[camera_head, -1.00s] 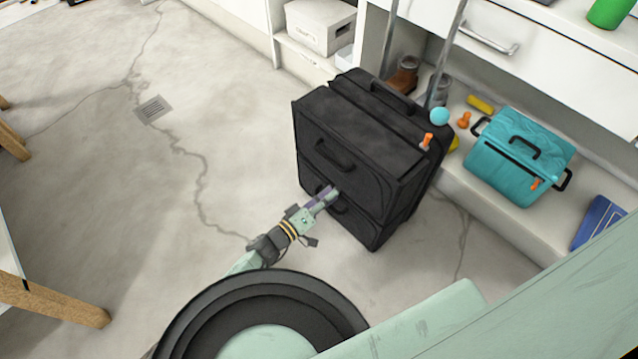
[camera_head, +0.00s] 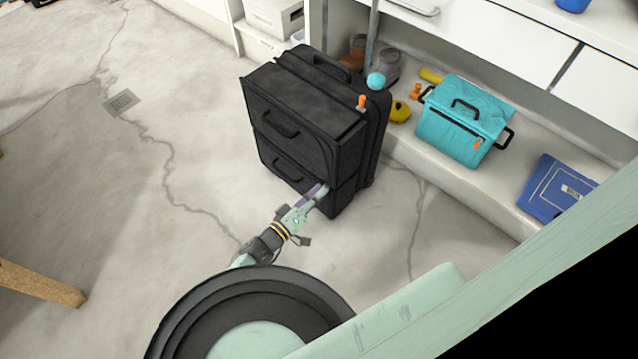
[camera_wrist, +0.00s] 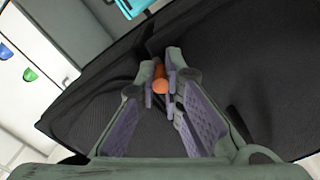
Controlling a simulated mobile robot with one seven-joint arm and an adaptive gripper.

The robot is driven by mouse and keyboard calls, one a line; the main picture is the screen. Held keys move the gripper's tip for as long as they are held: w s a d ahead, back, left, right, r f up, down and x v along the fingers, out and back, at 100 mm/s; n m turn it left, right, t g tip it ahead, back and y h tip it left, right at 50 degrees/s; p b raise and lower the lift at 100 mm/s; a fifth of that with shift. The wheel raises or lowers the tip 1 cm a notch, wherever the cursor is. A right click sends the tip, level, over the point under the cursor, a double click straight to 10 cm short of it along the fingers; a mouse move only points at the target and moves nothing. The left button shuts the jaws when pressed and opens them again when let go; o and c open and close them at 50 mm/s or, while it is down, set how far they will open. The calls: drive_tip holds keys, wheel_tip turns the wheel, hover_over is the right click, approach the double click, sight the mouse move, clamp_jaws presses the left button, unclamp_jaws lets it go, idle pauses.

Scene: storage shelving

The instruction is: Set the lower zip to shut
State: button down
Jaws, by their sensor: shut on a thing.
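A black suitcase (camera_head: 305,130) stands upright on the floor, with two handles on its front face. My gripper (camera_head: 322,190) is at the lower right part of this front, at the lower zip line. In the wrist view, my gripper (camera_wrist: 163,82) is shut on an orange zip pull (camera_wrist: 160,84), which shows between the purple-padded fingertips against the black fabric (camera_wrist: 230,60). In the head view the fingers hide this pull. Another orange pull (camera_head: 361,101) shows at the suitcase's upper right edge, below a light blue ball.
A teal bag (camera_head: 462,122) with black handles and a blue case (camera_head: 556,188) stand on the low shelf to the right. Boots (camera_head: 385,65) and a yellow thing (camera_head: 399,111) are behind the suitcase.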

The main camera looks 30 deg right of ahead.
drive_tip(key=shift+s+f, duration=0.15)
drive_tip(key=shift+s, duration=0.1)
drive_tip(key=c, duration=1.7)
unclamp_jaws()
drive_tip(key=shift+f, duration=0.1)
drive_tip(key=shift+a, duration=0.35)
drive_tip(key=v, duration=1.1)
drive_tip(key=shift+s+a, duration=0.1)
drive_tip(key=shift+a, duration=0.05)
